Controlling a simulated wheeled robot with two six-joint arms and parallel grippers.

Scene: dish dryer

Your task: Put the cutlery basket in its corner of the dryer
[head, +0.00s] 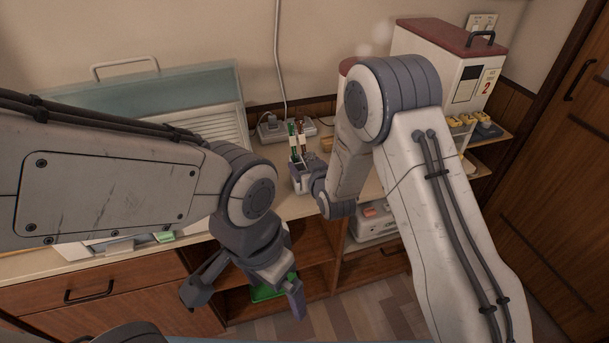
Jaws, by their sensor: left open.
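The cutlery basket (297,184) looks like a small pale holder at the back of the counter, with green and brown handles standing up in it. My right gripper (304,172) is at the basket, and its fingers overlap it. Whether they are closed on it is unclear, and the wrist hides part of it. The dryer (222,122) is at the back left, with white slats and a clear bluish lid raised. My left arm hides much of its front. My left gripper (245,296) is open and empty, fingers wide apart, in front of the counter's front edge.
A power strip (270,131) lies behind the basket. A white box with a red lid (440,68) stands at the back right. A green thing (268,291) shows on the lower shelf behind my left gripper. A brown door (565,190) is at the right.

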